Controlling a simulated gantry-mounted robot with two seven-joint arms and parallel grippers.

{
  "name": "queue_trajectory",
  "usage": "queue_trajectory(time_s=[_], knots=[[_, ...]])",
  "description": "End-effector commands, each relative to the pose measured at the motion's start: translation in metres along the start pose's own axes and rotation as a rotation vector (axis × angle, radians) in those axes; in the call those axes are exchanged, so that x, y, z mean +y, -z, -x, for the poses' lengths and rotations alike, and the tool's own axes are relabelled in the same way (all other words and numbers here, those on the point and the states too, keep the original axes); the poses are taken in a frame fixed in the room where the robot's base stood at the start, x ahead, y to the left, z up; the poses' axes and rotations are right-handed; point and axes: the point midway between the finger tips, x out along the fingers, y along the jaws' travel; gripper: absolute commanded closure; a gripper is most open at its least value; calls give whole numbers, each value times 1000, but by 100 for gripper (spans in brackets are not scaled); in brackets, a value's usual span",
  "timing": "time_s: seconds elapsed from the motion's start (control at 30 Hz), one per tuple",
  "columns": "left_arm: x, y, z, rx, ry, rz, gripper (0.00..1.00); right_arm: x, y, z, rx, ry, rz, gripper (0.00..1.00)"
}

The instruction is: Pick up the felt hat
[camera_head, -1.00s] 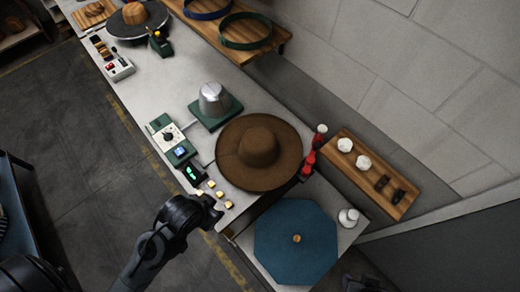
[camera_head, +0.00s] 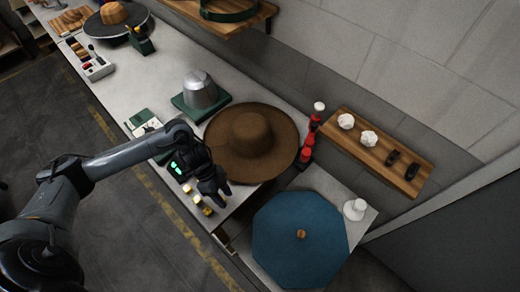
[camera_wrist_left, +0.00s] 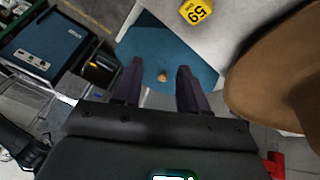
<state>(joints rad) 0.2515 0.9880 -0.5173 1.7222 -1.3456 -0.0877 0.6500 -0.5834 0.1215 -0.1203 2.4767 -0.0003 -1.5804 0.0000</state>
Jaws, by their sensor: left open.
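The felt hat (camera_head: 251,141) is brown, with a wide round brim and a domed crown. In the head view it lies crown up on the pale bench, near the bench's right end. In the left wrist view part of its brim and crown (camera_wrist_left: 285,75) fills the right side. My left gripper (camera_head: 222,194) is beside the hat, at the lower left of its brim, and apart from it. Its two fingers (camera_wrist_left: 160,88) are spread, with nothing between them. My right gripper is in neither view.
A metal hat block (camera_head: 200,90) on a green base stands left of the hat. A red press handle (camera_head: 307,145) stands close at its right. A blue octagonal top (camera_head: 300,238) is below. Small yellow number blocks (camera_wrist_left: 195,11) lie near my gripper. A wooden shelf (camera_head: 376,150) is on the wall.

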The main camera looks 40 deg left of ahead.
Motion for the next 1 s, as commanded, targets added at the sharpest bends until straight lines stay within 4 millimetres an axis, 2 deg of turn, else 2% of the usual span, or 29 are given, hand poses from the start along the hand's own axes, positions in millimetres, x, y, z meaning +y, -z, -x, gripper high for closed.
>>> queue_trajectory(time_s=[0.03,0.1,0.2,0.3,0.47,0.7,1.0], knots=[[-28,-17,12,-36,56,-2,57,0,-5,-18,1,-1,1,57],[-52,-24,34,-59,117,-9,57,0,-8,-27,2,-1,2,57],[-72,-24,57,-72,179,-25,57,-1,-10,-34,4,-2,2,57],[-84,-20,68,-70,213,-35,57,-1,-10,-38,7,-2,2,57],[-91,-15,62,-61,225,-42,57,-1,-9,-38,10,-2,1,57],[-97,-16,31,-61,224,-42,57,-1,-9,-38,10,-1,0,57],[-102,-18,8,-62,224,-43,57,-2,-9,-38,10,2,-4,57]])
